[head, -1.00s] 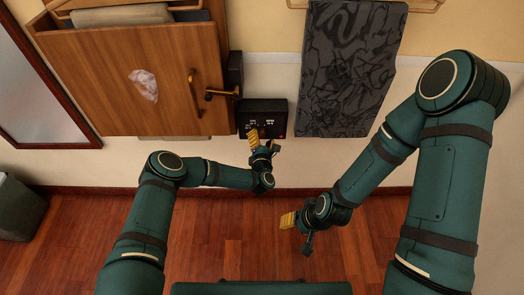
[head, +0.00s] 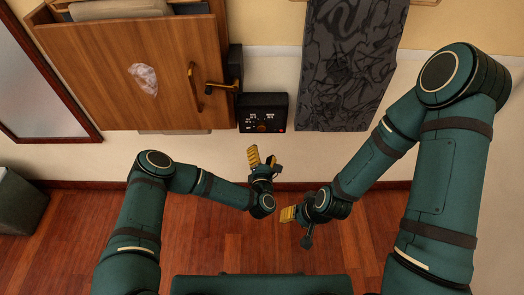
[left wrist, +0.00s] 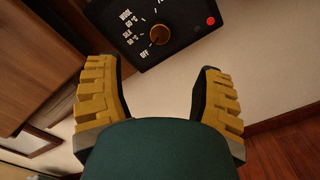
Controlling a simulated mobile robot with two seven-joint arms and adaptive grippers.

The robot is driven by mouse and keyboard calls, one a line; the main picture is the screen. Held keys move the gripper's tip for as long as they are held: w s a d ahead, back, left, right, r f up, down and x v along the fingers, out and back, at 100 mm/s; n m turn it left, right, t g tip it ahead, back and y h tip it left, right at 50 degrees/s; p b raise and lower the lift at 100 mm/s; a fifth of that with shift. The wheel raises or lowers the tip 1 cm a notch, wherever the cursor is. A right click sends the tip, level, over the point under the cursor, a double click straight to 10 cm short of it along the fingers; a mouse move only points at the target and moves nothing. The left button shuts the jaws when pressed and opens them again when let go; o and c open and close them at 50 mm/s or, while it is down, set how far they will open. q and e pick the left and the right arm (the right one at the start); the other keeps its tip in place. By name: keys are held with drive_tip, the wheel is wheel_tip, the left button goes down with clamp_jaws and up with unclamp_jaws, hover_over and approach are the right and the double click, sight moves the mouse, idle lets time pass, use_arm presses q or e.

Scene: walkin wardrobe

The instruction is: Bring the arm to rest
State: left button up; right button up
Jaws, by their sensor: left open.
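My left gripper (head: 263,160) is open and empty, below the black control box in the head view. In the left wrist view its two yellow-padded fingers (left wrist: 158,105) stand wide apart with nothing between them. My right gripper (head: 288,214) is low over the floor at the centre right of the head view. Its yellow finger pad shows, but the angle hides whether its jaws are apart.
The black control box (head: 263,112) has a dial (left wrist: 159,34) and a red light. A wooden cabinet (head: 110,75) with brass handles is at left, a dark patterned cloth (head: 350,65) hangs at right. A grey bin (head: 20,203) stands far left. Open floor (head: 215,250) lies below.

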use_arm(q)
drive_tip(key=s+a+m+g+h, duration=0.1)
drive_tip(key=s+a+m+g, duration=0.2)
drive_tip(key=s+m+g, duration=0.2)
drive_tip(key=s+a+r+m+g+h, duration=0.1)
drive_tip(key=s+a+m+g, duration=0.3)
drive_tip(key=s+m, duration=0.7)
drive_tip(key=s+a+m+g+h, duration=0.1)
drive_tip(key=s+a+m+g, duration=0.2)
drive_tip(key=s+m+g, duration=0.4)
drive_tip(key=s+m, duration=0.1)
drive_tip(key=m, duration=0.1)
drive_tip(key=shift+s+a+r+m+h, duration=0.2)
drive_tip(key=shift+m+h, duration=0.1)
drive_tip(key=shift+h, duration=0.1)
drive_tip(key=shift+c, duration=0.2)
